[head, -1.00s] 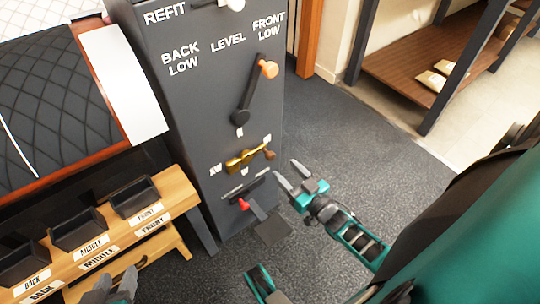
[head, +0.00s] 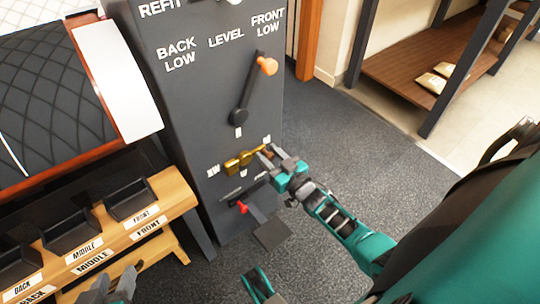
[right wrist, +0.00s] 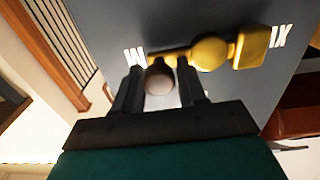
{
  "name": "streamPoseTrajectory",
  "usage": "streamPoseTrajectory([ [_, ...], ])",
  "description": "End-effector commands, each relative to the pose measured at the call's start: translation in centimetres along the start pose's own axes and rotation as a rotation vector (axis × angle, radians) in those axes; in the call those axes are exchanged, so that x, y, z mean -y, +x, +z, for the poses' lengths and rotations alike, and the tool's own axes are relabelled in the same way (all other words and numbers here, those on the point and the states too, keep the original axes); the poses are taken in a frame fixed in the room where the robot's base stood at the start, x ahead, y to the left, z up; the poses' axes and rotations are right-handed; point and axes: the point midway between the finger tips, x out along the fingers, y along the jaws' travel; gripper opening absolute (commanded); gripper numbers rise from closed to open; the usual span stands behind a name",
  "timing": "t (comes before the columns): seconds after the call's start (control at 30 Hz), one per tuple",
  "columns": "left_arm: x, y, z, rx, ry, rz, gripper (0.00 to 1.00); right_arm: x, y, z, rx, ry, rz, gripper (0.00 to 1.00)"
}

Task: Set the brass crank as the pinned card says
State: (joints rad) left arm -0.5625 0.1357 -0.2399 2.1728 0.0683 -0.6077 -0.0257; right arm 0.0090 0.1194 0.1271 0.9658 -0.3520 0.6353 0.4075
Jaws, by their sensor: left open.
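The brass crank (head: 240,162) is on the front of the grey cabinet, below the large lever. Its arm points right and slightly up, towards the small white mark on that side. My right gripper (head: 268,155) is at the crank's right end. In the right wrist view its two fingers (right wrist: 160,82) stand on either side of the crank's brown knob (right wrist: 159,77), apparently open; contact is unclear. The crank's brass body (right wrist: 210,50) also shows there. My left gripper (head: 112,284) is open and empty at the bottom left. No pinned card is recognisable.
A black lever with an orange knob (head: 267,66) is above the crank, and a red-handled part (head: 242,207) is below. A wooden bench (head: 175,195) with black bins labelled BACK, MIDDLE, FRONT is at left. Grey floor (head: 320,120) is free at right.

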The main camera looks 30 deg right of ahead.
Motion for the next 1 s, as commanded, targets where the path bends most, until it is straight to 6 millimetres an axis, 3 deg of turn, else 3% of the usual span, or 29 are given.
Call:
streamPoseTrajectory([
  [0.07,0.02,0.0,0.0,0.0,-0.001,-0.001,0.43,0.01,-0.02,0.01,0.0,0.0,0.0,0.33],
  [0.4,0.05,-0.04,0.15,0.002,-0.002,-0.002,0.43,0.0,-0.03,0.0,0.0,0.0,0.0,0.0],
  [1.0,0.02,-0.18,0.47,0.01,-0.004,-0.002,0.43,0.01,-0.35,0.03,-0.002,0.016,-0.001,0.0],
])
